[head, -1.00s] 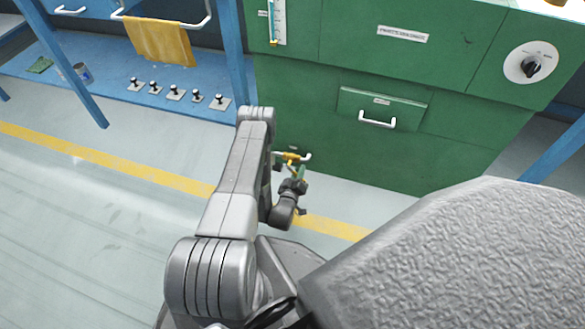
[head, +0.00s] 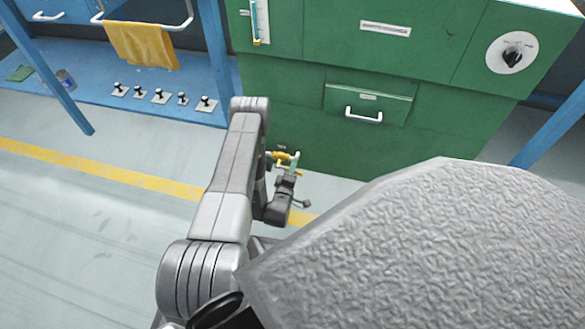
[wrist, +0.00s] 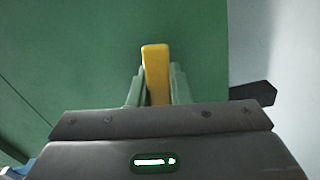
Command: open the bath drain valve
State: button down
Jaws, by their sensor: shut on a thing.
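The bath drain valve (head: 281,157) with its yellow handle is low on the front of the green cabinet, just right of my arm in the head view. In the wrist view the yellow handle (wrist: 155,72) stands upright between the green fingers. My gripper (wrist: 156,95) is shut on this handle. In the head view my gripper (head: 293,163) is small and partly covers the valve and its outlet. How far the handle is turned cannot be told.
The green cabinet (head: 440,150) has a drawer with a white handle (head: 363,115) above the valve and a black knob (head: 513,57) at upper right. A blue shelf (head: 190,108) with several small fittings is at left. A yellow cloth (head: 142,44) hangs above. Floor at left is clear.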

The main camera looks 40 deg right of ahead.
dwell(0.4)
jog(key=c, duration=1.3)
grip_release()
jog(key=shift+c, duration=0.2)
